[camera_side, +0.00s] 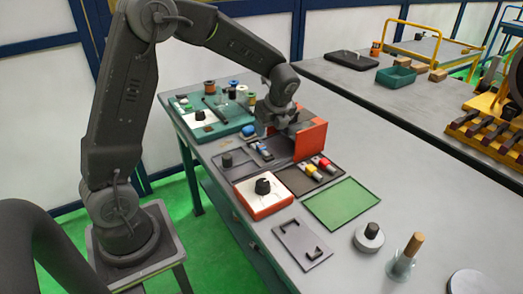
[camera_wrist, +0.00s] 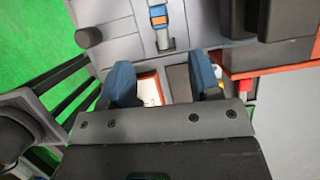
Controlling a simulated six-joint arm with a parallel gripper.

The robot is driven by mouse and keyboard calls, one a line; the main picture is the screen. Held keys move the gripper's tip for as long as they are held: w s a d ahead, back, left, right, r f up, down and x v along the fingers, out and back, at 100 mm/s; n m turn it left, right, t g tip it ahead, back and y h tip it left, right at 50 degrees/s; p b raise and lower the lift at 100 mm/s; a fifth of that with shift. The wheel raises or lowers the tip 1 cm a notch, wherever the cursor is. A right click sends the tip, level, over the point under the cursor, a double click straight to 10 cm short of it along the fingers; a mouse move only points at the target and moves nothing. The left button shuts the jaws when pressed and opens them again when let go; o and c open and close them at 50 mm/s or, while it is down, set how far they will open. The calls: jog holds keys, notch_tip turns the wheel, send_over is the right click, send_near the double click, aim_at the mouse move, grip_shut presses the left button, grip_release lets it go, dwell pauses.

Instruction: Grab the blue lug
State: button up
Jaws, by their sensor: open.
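The blue lug (camera_side: 264,150) lies in a dark tray (camera_side: 240,160) on the table in the side view. In the wrist view the blue lug (camera_wrist: 158,16) is at the top centre, with an orange patch and a grey metal end pointing down the picture. My gripper (camera_side: 272,126) hangs above the tray area, close to the lug and beside an orange-sided block. In the wrist view my gripper (camera_wrist: 163,80) shows two blue-padded fingers spread apart with nothing between them. The lug is beyond the fingertips, apart from them.
The orange-sided block (camera_side: 310,140) stands right beside my gripper. Yellow and red lugs (camera_side: 316,166) lie in a neighbouring tray. A white-topped box with a black knob (camera_side: 263,192) is in front, and a green mat (camera_side: 342,203) lies to the right.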

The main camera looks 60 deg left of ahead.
aim_at(262, 146)
jog(key=x, duration=1)
jog(key=shift+a, duration=0.15)
jog(key=c, duration=1)
jog(key=shift+r, duration=0.1)
